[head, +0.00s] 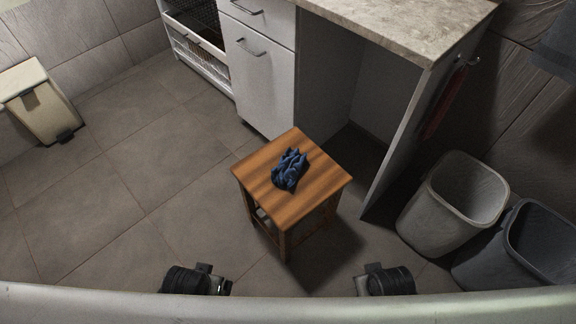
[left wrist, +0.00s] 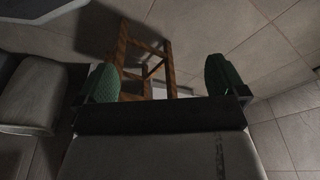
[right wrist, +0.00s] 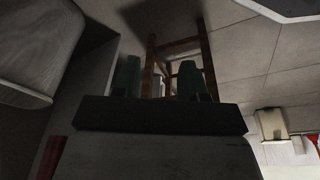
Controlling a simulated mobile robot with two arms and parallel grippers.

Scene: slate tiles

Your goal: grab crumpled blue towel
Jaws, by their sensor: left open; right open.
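The crumpled blue towel (head: 290,168) lies in a heap on top of a small wooden stool (head: 262,160) in the middle of the head view. My left gripper (left wrist: 160,66) is open and empty, its two green fingers wide apart in the left wrist view. My right gripper (right wrist: 158,68) is open and empty too, its fingers closer together. The stool's legs and frame show beyond the fingers in the left wrist view (left wrist: 122,45) and the right wrist view (right wrist: 207,55). The towel is not visible in either wrist view. Both grippers are apart from the towel and stool.
A white cabinet (head: 262,85) and a stone-topped counter (head: 400,28) stand behind the stool. Two bins, one light grey (head: 450,205) and one dark (head: 520,250), are at the right. A beige pedal bin (head: 42,105) stands far left. Tiled floor (head: 120,200) left of the stool is clear.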

